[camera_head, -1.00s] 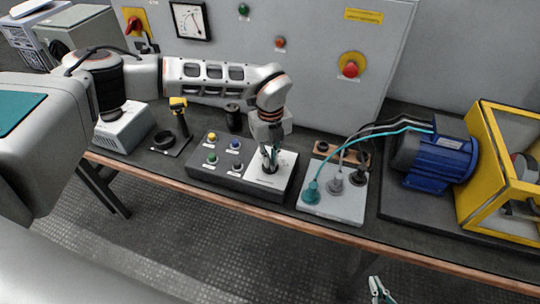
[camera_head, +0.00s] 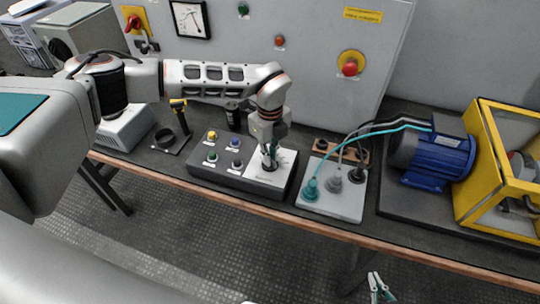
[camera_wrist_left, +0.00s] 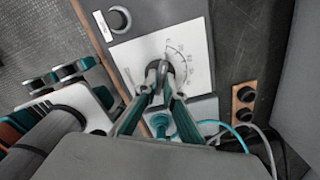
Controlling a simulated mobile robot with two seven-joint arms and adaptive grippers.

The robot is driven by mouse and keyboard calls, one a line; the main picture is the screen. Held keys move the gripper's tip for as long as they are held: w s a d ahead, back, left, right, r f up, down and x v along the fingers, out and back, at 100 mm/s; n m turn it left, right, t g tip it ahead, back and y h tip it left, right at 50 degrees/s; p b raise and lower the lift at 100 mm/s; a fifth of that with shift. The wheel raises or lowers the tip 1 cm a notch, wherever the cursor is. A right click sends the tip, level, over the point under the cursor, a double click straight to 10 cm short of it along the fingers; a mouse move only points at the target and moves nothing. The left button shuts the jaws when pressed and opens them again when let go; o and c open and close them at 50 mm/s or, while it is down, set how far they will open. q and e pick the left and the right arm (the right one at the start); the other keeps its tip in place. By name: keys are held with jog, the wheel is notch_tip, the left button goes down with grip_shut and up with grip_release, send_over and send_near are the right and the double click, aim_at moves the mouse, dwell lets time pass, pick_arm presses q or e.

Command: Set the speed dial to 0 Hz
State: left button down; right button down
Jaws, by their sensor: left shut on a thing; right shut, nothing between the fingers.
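The speed dial's dark round knob (camera_wrist_left: 159,66) sits on a white plate (camera_head: 284,160) with a curved scale, at the right end of a grey control box (camera_head: 226,179). My left gripper (camera_head: 269,164) comes down on the knob from above and is shut on it. In the left wrist view its two teal-and-grey fingers (camera_wrist_left: 159,78) hold opposite sides of the knob. Scale marks and small numbers show around the knob, too small to read; the pointer's setting cannot be told. My right gripper (camera_head: 376,287) is shut and empty, low at the bottom edge, away from the table.
Yellow, blue, green and dark buttons stand left of the dial. A socket plate (camera_head: 330,204) with plugs and cables is just right of the box. A blue motor (camera_head: 440,160) and yellow frame (camera_head: 488,150) stand farther right. A grey cabinet (camera_head: 300,70) rises behind.

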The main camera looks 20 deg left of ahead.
pick_arm(q)
jog(key=c, duration=2.2)
grip_release()
jog(key=shift+o, duration=0.2)
notch_tip(320, 180, up, 12)
